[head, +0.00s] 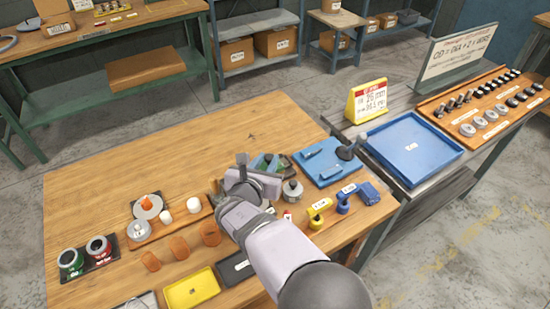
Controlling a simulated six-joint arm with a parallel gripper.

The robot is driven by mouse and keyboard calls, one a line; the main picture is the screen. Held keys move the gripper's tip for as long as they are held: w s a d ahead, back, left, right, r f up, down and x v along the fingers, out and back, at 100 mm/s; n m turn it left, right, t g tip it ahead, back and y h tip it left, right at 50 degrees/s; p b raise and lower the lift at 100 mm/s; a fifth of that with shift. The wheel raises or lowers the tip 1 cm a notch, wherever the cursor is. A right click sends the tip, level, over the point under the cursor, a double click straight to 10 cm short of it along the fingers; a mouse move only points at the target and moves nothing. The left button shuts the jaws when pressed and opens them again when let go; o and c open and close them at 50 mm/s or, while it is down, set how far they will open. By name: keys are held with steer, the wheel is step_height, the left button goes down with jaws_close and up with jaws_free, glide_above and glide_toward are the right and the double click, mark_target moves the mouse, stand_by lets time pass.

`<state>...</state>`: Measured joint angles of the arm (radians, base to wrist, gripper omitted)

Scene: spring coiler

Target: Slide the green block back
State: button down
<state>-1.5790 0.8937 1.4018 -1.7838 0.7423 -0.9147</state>
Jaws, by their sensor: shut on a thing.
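My gripper (250,170) is over the middle of the wooden table, among small coiler parts. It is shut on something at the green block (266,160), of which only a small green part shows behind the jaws. The arm and gripper hide the rest of the block and the contact itself. A grey round weight with a knob (292,190) stands just right of the gripper.
The table's back left (150,160) is clear.

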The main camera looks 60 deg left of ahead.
steer(key=s, duration=0.6)
steer(key=shift+s, duration=0.15)
steer(key=c, duration=1.5)
jaws_free()
steer(key=shift+c, duration=0.2)
steer(key=b+v, duration=0.2)
steer(key=v, duration=0.5)
steer(key=shift+d+r, duration=0.1)
